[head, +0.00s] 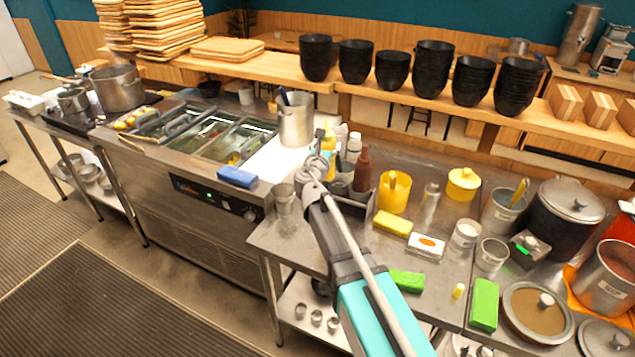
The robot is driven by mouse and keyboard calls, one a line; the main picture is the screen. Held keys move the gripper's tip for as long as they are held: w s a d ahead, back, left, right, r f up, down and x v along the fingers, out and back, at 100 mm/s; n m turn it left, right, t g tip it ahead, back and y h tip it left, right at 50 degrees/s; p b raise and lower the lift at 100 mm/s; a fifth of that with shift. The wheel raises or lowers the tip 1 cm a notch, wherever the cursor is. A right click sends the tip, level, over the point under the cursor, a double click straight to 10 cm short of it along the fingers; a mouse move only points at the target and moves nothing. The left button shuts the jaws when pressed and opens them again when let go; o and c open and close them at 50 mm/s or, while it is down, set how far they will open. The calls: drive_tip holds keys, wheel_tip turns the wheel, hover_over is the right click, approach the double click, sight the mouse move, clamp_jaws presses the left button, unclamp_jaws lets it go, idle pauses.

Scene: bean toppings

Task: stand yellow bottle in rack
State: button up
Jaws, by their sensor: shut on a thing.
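The yellow bottle (328,148) stands roughly upright at the end of my arm in the head view, with its lower part hidden behind my gripper. My gripper (318,167) is shut on it, just above the left end of the dark rack (352,207). The rack holds a brown bottle (362,170) on its right side and pale bottles (353,148) behind. My arm and gripper hide the rack's left part, so I cannot tell whether the yellow bottle's base is inside it or above it.
A yellow container (394,194) and a yellow sponge (393,223) are right of the rack. Metal cups (284,200) stand left of my gripper. A tall steel pot (296,120) with utensils stands behind left. The steel counter's front left is fairly clear.

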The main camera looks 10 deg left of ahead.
drive_tip(key=shift+w, duration=0.1)
drive_tip(key=w+a+f+b, duration=0.3)
drive_tip(key=w+f+b, duration=0.6)
drive_tip(key=w, duration=0.3)
drive_tip(key=shift+w+a, duration=0.25)
drive_tip(key=shift+a, duration=0.05)
drive_tip(key=shift+w+f+b, duration=0.2)
drive_tip(key=shift+f+b, duration=0.85)
drive_tip(key=shift+w+f+b, duration=0.2)
drive_tip(key=shift+f+b, duration=0.8)
drive_tip(key=shift+f, duration=0.15)
drive_tip(key=o, duration=0.5)
drive_tip(key=shift+c, duration=0.2)
